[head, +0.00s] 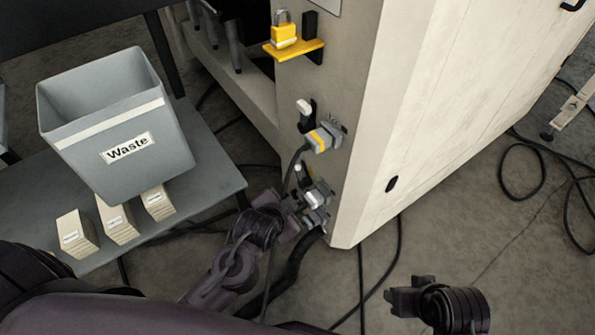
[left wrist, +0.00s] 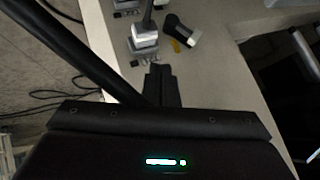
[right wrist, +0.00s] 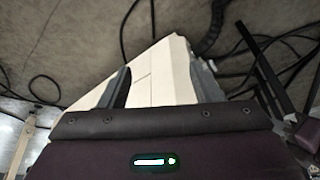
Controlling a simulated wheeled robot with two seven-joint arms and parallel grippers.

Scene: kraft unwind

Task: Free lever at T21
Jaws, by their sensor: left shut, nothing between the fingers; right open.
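Levers and plugs sit on the narrow face of a beige cabinet (head: 400,110). An upper lever with a pale tip (head: 304,108) stands above a grey plug with a yellow band (head: 324,138). Lower down are another small lever (head: 302,174) and grey plugs (head: 319,194). I cannot read which one is T21. My left gripper (head: 299,207) is beside the lower plugs. In the left wrist view its fingers (left wrist: 160,86) are shut and empty, just short of a grey plug (left wrist: 145,40) and a black lever (left wrist: 181,35). My right gripper (right wrist: 162,88) is open and empty, away from the panel (head: 398,300).
A yellow padlock (head: 284,32) stands on a yellow bracket (head: 292,49) higher on the panel. A grey waste bin (head: 165,165) and several cardboard stacks (head: 118,222) are on a grey table (head: 212,178) at left. Black cables (head: 535,148) lie on the floor.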

